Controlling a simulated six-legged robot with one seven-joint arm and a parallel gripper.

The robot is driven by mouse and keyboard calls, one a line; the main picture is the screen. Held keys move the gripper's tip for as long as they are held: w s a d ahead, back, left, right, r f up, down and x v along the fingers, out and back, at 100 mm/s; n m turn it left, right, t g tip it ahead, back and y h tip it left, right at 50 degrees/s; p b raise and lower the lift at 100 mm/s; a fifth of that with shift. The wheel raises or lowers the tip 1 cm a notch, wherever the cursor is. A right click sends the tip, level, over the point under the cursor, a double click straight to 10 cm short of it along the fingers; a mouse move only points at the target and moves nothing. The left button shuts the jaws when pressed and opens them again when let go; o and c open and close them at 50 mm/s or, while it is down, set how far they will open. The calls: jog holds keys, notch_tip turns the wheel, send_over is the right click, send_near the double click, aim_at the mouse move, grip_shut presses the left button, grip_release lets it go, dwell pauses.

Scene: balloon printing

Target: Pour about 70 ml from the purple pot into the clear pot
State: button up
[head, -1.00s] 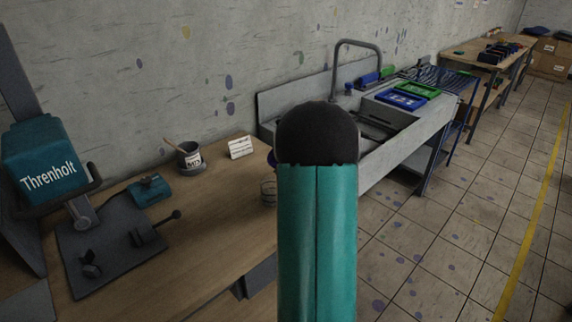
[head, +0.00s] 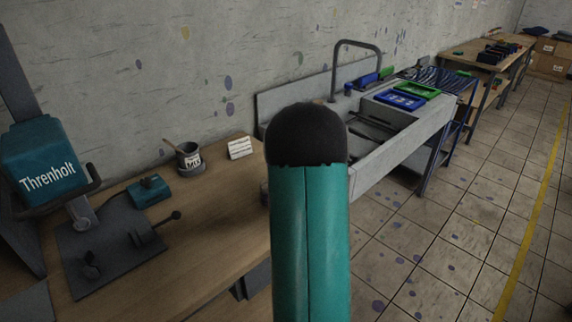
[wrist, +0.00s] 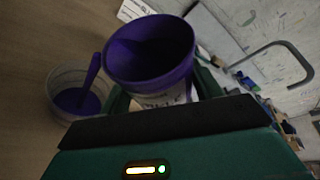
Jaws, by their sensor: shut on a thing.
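In the wrist view my gripper (wrist: 163,92) is shut on the purple pot (wrist: 185,92), a pale labelled pot with a purple rim and inside. It is tilted, its mouth facing the camera. The clear pot (wrist: 55,88) stands on the table to its left and holds some purple paint (wrist: 76,101). A purple strand (wrist: 93,72) runs from beside the purple pot's rim down into the clear pot; it looks like poured paint. In the head view my arm hides the gripper and purple pot, and only a sliver of the clear pot (head: 264,190) shows.
The wooden table (head: 215,225) has free room at its front. A grey pot with a stick (head: 190,160), a white card (head: 240,148), a teal device (head: 149,191) and a teal press (head: 45,160) stand on it. A sink (head: 390,135) lies to the right.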

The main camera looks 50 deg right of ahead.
jog(key=shift+n+h, duration=0.4)
jog(key=shift+n, duration=0.2)
dwell(0.7)
jog(key=shift+m+y, duration=0.4)
jog(key=shift+m, duration=0.4)
jog(key=shift+a+f+m+y, duration=0.1)
jog(key=shift+m+y, duration=0.4)
jog(key=shift+m, duration=0.3)
jog(key=shift+a+f+m+y, duration=0.1)
jog(key=shift+a+m+y, duration=0.05)
jog(key=shift+m+y, duration=0.2)
jog(key=shift+a+f+m+g+y, duration=0.15)
jog(key=shift+a+f+m+y, duration=0.1)
jog(key=shift+m+y, duration=0.3)
jog(key=shift+a+f+m+g+y, duration=0.15)
jog(key=shift+a+m+y, duration=0.15)
jog(key=shift+m, duration=0.4)
